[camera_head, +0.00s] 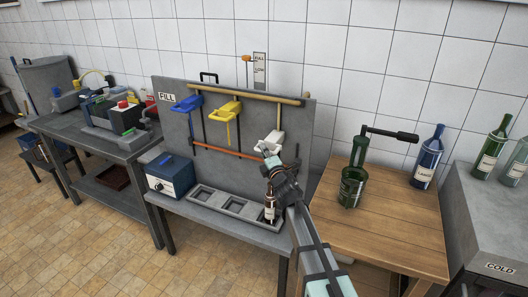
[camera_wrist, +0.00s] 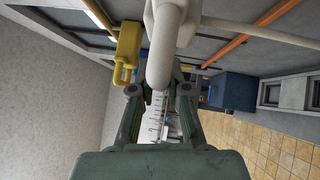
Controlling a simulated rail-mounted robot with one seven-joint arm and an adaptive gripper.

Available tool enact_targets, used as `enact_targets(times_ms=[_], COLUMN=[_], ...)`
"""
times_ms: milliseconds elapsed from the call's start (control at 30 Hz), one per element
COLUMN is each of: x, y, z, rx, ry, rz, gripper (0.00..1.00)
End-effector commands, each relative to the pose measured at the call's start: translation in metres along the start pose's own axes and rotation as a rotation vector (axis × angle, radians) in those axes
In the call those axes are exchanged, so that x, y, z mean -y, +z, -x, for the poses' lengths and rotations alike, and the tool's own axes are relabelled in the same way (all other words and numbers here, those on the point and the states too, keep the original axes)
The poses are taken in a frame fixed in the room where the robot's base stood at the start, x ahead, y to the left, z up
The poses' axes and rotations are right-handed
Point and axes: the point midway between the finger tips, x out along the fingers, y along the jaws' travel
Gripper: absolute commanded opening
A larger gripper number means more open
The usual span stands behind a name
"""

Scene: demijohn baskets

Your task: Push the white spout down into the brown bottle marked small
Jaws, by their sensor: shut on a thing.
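The white spout (camera_head: 270,143) is at the right end of the grey filling stand's back panel. In the wrist view the white spout (camera_wrist: 165,60) shows as a thick bent tube with its end between my fingers. My gripper (camera_head: 274,168) is shut on the white spout; the fingertips also show in the wrist view (camera_wrist: 160,91). The brown bottle (camera_head: 270,213), with a pale label, stands upright below my gripper at the right end of the tray. Its label is too small to read.
A yellow spout (camera_head: 224,110) and a blue spout (camera_head: 187,103) are left of the white one. A blue box (camera_head: 170,176) stands left of the tray (camera_head: 213,198). A green bottle (camera_head: 353,186) with a black-handled tool stands on the wooden table at the right.

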Motion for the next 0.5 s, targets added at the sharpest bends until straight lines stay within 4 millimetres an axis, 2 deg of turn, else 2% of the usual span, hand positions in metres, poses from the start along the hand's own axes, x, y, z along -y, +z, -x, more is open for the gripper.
enact_targets(times_ms=[33,200,400,500], x=[0.025,0.064,0.1,0.112], y=[-0.004,-0.009,-0.014,-0.016], z=[0.003,0.009,0.014,0.015], rx=[0.0,0.0,0.0,0.0], ry=[-0.001,-0.001,-0.001,-0.001], rz=[0.001,0.0,0.0,-0.001], gripper=[0.0,0.0,0.0,0.0])
